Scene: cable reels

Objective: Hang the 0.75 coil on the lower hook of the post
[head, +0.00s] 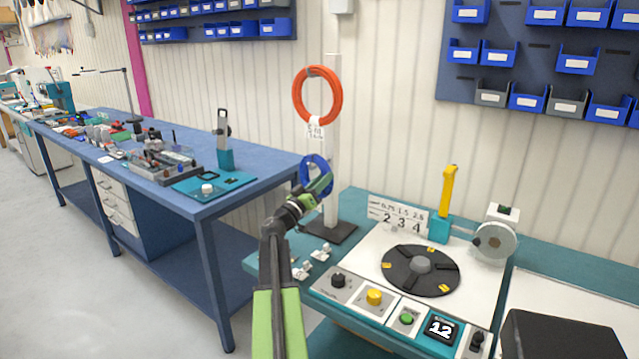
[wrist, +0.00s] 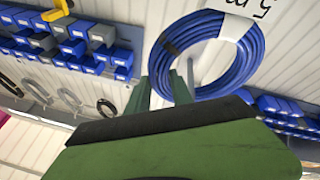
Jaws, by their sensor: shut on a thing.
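A white post (head: 333,130) stands on a dark base plate (head: 331,230) at the left end of the teal bench. An orange coil (head: 297,95) with a white tag hangs near its top. My green gripper (head: 322,186) is shut on a blue coil (head: 305,172) in front of the post's lower half. In the wrist view, the blue coil (wrist: 247,68) fills the upper middle, with a white tag reading "5 m" on its top. A pale rod (wrist: 190,75) shows through its ring; I cannot tell whether it is the hook. No lower hook is clear in the head view.
The teal bench carries a dark round turntable (head: 398,268), a control panel with a yellow button (head: 374,297), a yellow lever (head: 449,188) and a number sign (head: 398,215). A blue workbench (head: 262,165) stands to the left. Blue bins (head: 578,60) hang on the wall.

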